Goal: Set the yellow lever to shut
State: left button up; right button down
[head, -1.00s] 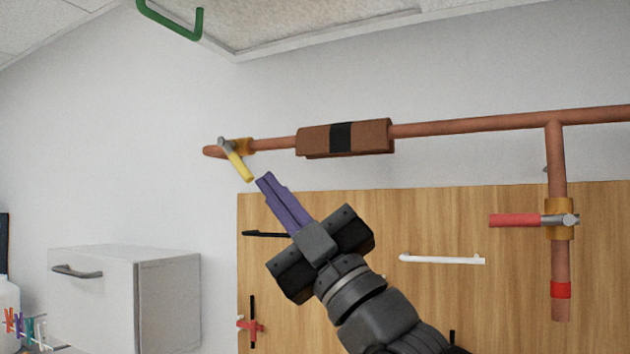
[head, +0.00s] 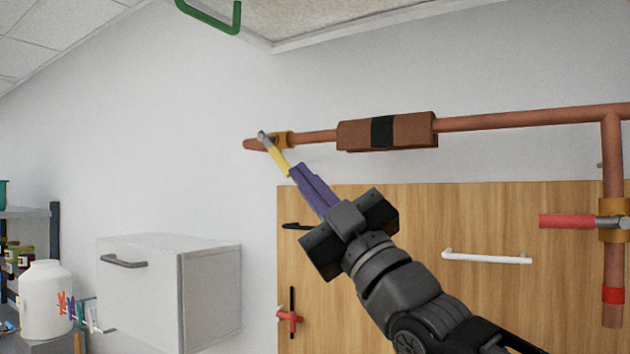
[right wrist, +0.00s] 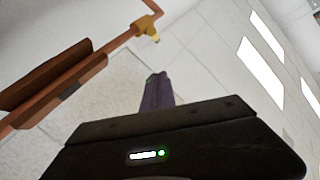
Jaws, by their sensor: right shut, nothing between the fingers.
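The yellow lever (head: 277,158) hangs from a valve at the left end of a copper pipe (head: 520,119). It slants down and to the right, across the pipe's line. My right gripper (head: 297,172) is shut and empty. Its purple fingertips are at the lever's lower end in the head view and seem to touch or overlap it; I cannot tell which. In the right wrist view the shut fingers (right wrist: 156,92) point up, with the yellow lever's tip (right wrist: 155,38) just beyond them. My left gripper is not in view.
A brown block with a black band (head: 387,131) sits on the pipe. A red lever (head: 567,221) is on the right branch pipe. A wooden panel (head: 420,220) with handles stands behind my arm. A white cabinet (head: 209,300) and a white jar (head: 45,300) are at left.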

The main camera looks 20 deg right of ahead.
aim_at(278, 154)
jog(key=w+r+p, duration=0.2)
jog(key=w+p, duration=0.3)
jog(key=w, duration=0.2)
jog(key=shift+w+a+r, duration=0.25)
jog(key=shift+w+a, duration=0.05)
jog(key=shift+w, duration=0.1)
